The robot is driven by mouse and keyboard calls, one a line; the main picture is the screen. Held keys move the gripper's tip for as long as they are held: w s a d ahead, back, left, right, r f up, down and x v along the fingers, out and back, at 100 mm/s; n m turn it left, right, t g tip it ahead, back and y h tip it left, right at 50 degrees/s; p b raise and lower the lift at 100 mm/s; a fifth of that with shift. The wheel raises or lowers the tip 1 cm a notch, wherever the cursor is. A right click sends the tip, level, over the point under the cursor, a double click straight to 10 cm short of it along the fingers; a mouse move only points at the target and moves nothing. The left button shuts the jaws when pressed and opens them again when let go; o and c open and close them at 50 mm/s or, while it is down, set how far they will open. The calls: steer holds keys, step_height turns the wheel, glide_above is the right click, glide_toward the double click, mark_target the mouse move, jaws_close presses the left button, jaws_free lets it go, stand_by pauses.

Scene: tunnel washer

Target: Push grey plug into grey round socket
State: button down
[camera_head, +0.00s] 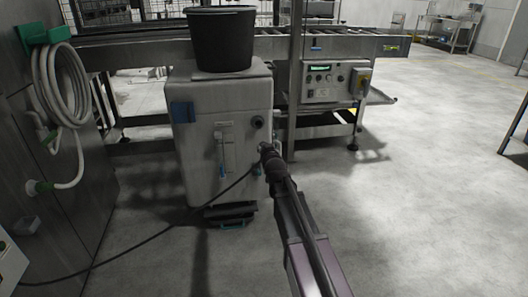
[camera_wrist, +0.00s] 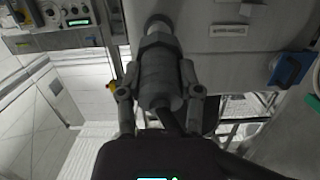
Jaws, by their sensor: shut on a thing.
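My gripper (camera_head: 267,151) is at the right part of the front of the light grey cabinet (camera_head: 190,150). In the wrist view my gripper (camera_wrist: 159,78) has one finger on each side of the grey cylindrical plug (camera_wrist: 160,72) and is shut on it. The plug's narrower front end points at a dark round fitting (camera_wrist: 158,22) on the cabinet, apparently the socket. Plug and fitting look in line and very close; I cannot tell whether they touch. A dark round fitting (camera_head: 258,122) also shows on the cabinet in the head view, above my gripper.
A black cable (camera_head: 150,236) runs from my gripper down to the floor at left. A black bucket (camera_head: 220,40) stands on the cabinet, with a blue box (camera_head: 182,112) on its front. A control panel (camera_head: 335,80) stands behind at right. The floor at right is clear.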

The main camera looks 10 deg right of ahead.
steer(key=shift+w+d+r+t+b, duration=0.1)
steer(key=shift+w+t+b, duration=0.7)
steer(key=shift+t+b, duration=0.25)
steer(key=shift+w+r+t+b, duration=0.25)
steer(key=shift+r+t+b, duration=0.3)
steer(key=shift+t+b, duration=0.3)
steer(key=shift+w, duration=0.4)
steer(key=w, duration=0.8)
stand_by(0.7)
steer(key=shift+w+d, duration=0.1)
steer(key=shift+w, duration=0.1)
steer(key=shift+w, duration=0.75)
steer(key=shift+w, duration=0.35)
stand_by(0.9)
stand_by(0.5)
